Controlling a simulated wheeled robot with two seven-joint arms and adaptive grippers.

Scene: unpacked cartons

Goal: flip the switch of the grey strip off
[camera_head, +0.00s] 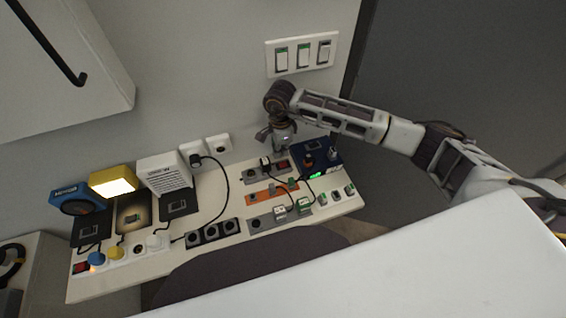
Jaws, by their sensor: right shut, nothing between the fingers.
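A grey strip (250,174) lies at the back of the bench, with a dark plug in it and a red switch (284,165) at its right end. A lighter grey strip (265,224) lies nearer the front, with white-and-green plugs on it. I cannot tell either switch's tilt at this size. My right gripper (282,150) is shut and empty. It points down near the wall, behind and above the red switch of the back strip, and appears apart from it. My left gripper is not in view.
An orange strip (259,198) lies between the grey ones. A blue box (325,171) with a green light stands to the right. A black strip (212,233), a white speaker-like box (165,173) and a yellow lamp (113,181) are left. Wall switches (302,55) are above.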

